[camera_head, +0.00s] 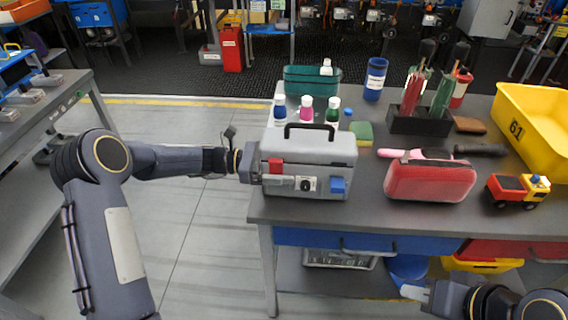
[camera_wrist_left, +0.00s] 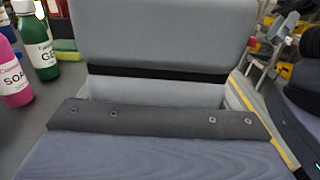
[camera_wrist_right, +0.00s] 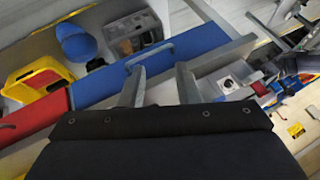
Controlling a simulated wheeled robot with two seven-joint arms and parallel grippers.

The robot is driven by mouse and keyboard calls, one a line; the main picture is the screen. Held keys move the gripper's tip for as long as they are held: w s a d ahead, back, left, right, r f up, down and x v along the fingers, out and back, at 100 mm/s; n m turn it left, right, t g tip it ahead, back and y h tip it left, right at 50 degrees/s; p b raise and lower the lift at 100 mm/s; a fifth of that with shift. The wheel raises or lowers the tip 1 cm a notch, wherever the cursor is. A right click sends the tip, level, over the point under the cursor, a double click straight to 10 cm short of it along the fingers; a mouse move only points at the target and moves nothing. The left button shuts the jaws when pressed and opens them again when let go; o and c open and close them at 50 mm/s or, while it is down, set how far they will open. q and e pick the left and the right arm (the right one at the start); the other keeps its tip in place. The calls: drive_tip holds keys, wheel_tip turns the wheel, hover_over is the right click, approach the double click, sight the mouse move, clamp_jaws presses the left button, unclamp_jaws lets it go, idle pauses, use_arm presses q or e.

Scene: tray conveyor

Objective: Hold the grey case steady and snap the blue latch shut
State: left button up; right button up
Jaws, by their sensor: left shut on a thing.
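The grey case (camera_head: 310,152) stands upright on the table's left end, its black handle on top. The blue latch (camera_head: 338,185) is on the front at the right, lower than the red latch (camera_head: 275,165) at the left; its exact angle is hard to tell. A round dial sits between them. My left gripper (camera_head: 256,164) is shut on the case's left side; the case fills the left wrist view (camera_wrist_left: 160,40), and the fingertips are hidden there. My right gripper (camera_head: 415,292) is low before the table, well away from the latch. Its fingers stand apart and empty in the right wrist view (camera_wrist_right: 158,80).
Several bottles (camera_head: 306,108) and a green-yellow sponge (camera_head: 362,132) are behind the case. A red case (camera_head: 430,181), toy truck (camera_head: 518,190) and yellow bin (camera_head: 535,125) are to its right. The table's front edge and blue drawer (camera_head: 365,241) lie between my right gripper and the tabletop.

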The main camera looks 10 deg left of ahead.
drive_tip(key=shift+c, duration=1.2)
drive_tip(key=shift+f+n, duration=0.35)
drive_tip(key=shift+n, duration=0.35)
drive_tip(key=shift+c, duration=1.1)
drive_tip(key=f+n+h, duration=0.1)
drive_tip(key=n, duration=0.2)
drive_tip(key=w+n+g+h, duration=0.1)
drive_tip(key=n, duration=0.2)
drive_tip(key=f+n+h, duration=0.1)
drive_tip(key=n, duration=0.3)
drive_tip(key=shift+w+d+f+g+h, duration=0.3)
drive_tip(key=shift+h, duration=0.1)
clamp_jaws()
drive_tip(key=w+a+r+n+t, duration=0.1)
drive_tip(key=w+a+n+t, duration=0.2)
drive_tip(key=a+n, duration=0.4)
drive_tip(key=w+a+r+n+t, duration=0.2)
drive_tip(key=w+a+n+t, duration=0.2)
drive_tip(key=n, duration=1.5)
drive_tip(key=w+a, duration=0.1)
drive_tip(key=a, duration=0.2)
drive_tip(key=shift+w+r, duration=0.25)
drive_tip(key=shift+r, duration=0.05)
drive_tip(key=shift+a, duration=0.1)
